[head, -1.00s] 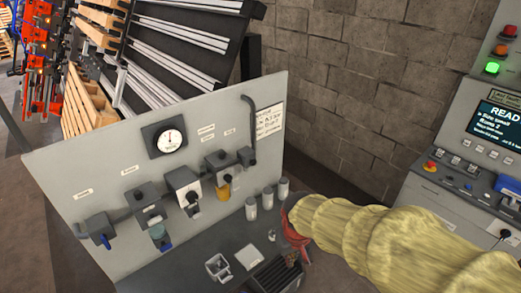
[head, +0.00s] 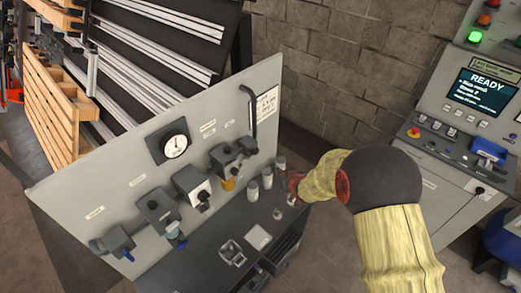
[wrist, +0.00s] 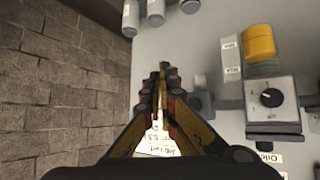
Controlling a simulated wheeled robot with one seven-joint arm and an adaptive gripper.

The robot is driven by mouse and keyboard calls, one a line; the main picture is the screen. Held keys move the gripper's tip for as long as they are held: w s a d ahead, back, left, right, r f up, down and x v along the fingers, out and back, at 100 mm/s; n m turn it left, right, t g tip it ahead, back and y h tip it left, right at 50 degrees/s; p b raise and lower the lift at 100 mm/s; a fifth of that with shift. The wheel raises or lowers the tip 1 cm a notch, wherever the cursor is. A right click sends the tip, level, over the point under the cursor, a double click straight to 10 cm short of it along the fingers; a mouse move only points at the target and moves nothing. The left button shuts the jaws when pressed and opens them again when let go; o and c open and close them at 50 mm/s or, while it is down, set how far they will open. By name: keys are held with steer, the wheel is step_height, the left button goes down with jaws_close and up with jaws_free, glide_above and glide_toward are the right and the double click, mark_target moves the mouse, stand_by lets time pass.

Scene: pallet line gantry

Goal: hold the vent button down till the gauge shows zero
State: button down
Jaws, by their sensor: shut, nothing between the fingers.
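A round gauge (head: 175,146) with a white dial and black rim is on the upright grey panel (head: 110,180). Its needle shows, but the scale is too small to read. My gripper (head: 293,183) is at the panel's right end, near the white canisters. In the wrist view, my gripper (wrist: 162,72) is shut and empty, its fingertips just left of a rounded grey fitting (wrist: 199,103). I cannot tell whether the fingers touch it or whether it is the vent button. A square-faced unit with a black knob (wrist: 271,98) and a yellow bowl (wrist: 259,43) are further right.
White canisters (head: 267,178) stand on the dark bench below the panel, close to my gripper. A bent grey pipe (head: 254,112) and a paper notice (head: 267,103) are at the panel's right edge. A control console (head: 470,120) reading READY stands at right.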

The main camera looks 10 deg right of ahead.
mark_target(256, 152)
steer(key=shift+w+a+r+t, duration=0.3)
steer(key=shift+w+r, duration=0.1)
steer(key=shift+r, duration=0.2)
steer(key=w+a+b, duration=0.3)
steer(key=w+a, duration=0.2)
steer(key=w, duration=0.2)
steer(key=shift+b, duration=0.3)
steer(key=shift+w+a, duration=0.1)
steer(key=shift+w, duration=0.05)
stand_by(1.2)
steer(key=shift+w+a+b, duration=0.2)
steer(key=shift+w+b, duration=0.05)
steer(key=shift+b, duration=0.3)
steer(key=shift+w+a+b, duration=0.35)
steer(key=shift+w+b, duration=0.15)
steer(key=shift+b, duration=0.05)
stand_by(4.0)
